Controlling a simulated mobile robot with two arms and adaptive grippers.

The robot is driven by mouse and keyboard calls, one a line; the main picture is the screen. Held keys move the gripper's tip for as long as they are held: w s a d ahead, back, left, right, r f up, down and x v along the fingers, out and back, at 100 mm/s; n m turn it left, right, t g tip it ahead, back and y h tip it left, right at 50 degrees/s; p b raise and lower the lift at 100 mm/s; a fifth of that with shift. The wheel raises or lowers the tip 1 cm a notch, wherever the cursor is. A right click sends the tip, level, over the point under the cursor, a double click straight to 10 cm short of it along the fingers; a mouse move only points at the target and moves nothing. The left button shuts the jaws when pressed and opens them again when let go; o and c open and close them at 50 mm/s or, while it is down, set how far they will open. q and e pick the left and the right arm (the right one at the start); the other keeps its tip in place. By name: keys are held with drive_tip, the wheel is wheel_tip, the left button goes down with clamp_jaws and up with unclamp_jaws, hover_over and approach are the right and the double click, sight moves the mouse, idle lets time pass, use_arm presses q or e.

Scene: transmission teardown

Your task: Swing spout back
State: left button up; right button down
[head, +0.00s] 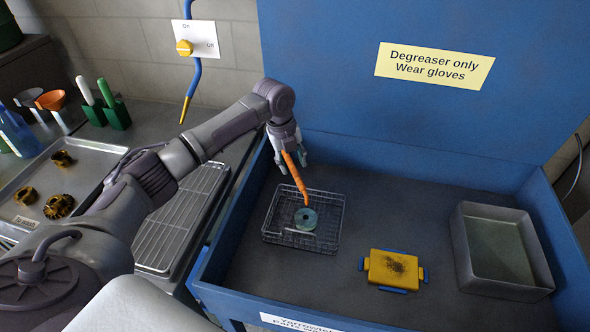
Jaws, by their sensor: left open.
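An orange, slim, jointed spout (297,178) slants down over the wire basket (338,222) in the blue washer tub. Its lower tip is above or beside a greenish ring (306,218) in the basket. My left gripper (290,160) is open at the spout's upper end, with its fingers pointing down on either side of it. The gripper hides where the spout is mounted, and I cannot tell whether the fingers touch it. My right gripper is not in view.
The tub's blue rim (212,250) and raised lid (420,110) surround the work area. A yellow brush block (392,268) and a grey pan (498,250) lie to the right. A blue pipe (194,75) hangs beside the On/Off knob (184,47). A tray (90,165) holds gears.

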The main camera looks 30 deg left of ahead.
sight(296, 174)
use_arm(q)
drive_tip(key=shift+w+d+f, duration=0.15)
drive_tip(key=shift+f, duration=0.85)
drive_tip(key=shift+w+d+f, duration=0.1)
drive_tip(key=shift+w+f, duration=0.05)
drive_tip(key=shift+f, duration=0.8)
clamp_jaws()
